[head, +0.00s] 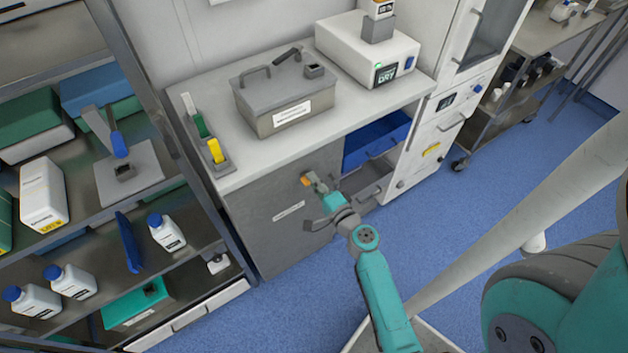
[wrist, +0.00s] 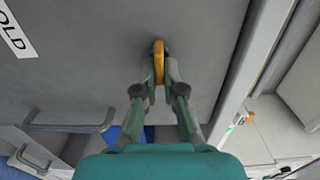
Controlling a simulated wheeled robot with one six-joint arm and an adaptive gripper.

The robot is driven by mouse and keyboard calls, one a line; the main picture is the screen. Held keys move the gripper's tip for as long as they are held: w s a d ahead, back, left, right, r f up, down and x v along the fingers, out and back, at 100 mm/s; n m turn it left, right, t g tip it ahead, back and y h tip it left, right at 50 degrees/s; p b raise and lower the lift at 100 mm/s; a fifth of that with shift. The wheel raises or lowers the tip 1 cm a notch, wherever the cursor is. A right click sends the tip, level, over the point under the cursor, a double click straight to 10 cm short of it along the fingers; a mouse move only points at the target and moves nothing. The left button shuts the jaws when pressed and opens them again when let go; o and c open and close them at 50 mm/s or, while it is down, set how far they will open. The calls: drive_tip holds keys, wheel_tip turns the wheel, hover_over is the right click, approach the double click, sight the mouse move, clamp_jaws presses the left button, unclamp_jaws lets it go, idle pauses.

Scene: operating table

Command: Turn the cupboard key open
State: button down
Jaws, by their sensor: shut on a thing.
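The grey cupboard door (head: 270,222) is closed, at the left under the worktop in the head view; its grey face (wrist: 90,70) fills much of the wrist view. An orange-yellow key (wrist: 159,62) stands out from the door near its right edge; its orange head also shows in the head view (head: 306,180). My gripper (wrist: 159,78) is shut on the key, with one finger on each side of it. In the head view my gripper (head: 316,187) reaches the door from the lower right. The lock behind the key is mostly hidden.
A metal box (head: 283,105) and a white device (head: 367,50) stand on the worktop. An open blue drawer (head: 376,140) is right of the cupboard. A shelf rack with bottles (head: 166,232) stands at left. Blue floor (head: 300,300) is clear in front.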

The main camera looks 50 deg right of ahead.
idle(0.5)
drive_tip(key=c, duration=1.3)
unclamp_jaws()
drive_tip(key=v, duration=1.2)
